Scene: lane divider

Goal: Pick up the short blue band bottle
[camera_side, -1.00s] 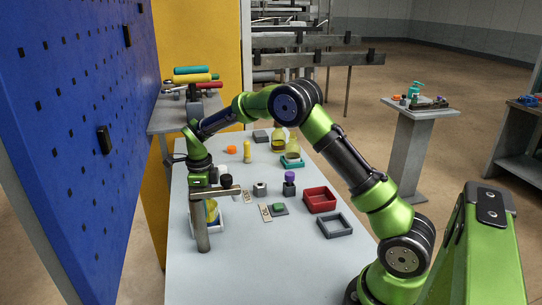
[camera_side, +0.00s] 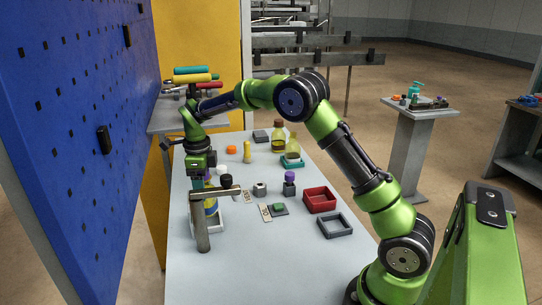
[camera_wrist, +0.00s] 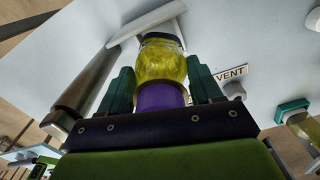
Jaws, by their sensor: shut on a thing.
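The bottle (camera_side: 211,207) holds yellow liquid and shows blue on its side in the side view, partly hidden behind a metal post. In the wrist view the bottle (camera_wrist: 160,65) lies between my green fingers, with a purple part nearest the gripper and a dark far end. My gripper (camera_side: 205,187) points down and is shut on the bottle. In the wrist view, my gripper (camera_wrist: 160,90) has one finger on each side of it. A white tray (camera_side: 220,226) is under the bottle; whether they touch is unclear.
To the right are a purple-capped dark bottle (camera_side: 289,185), a red tray (camera_side: 319,200) and a grey frame (camera_side: 335,226). Yellow flasks (camera_side: 292,145) stand farther back. The front of the table is clear.

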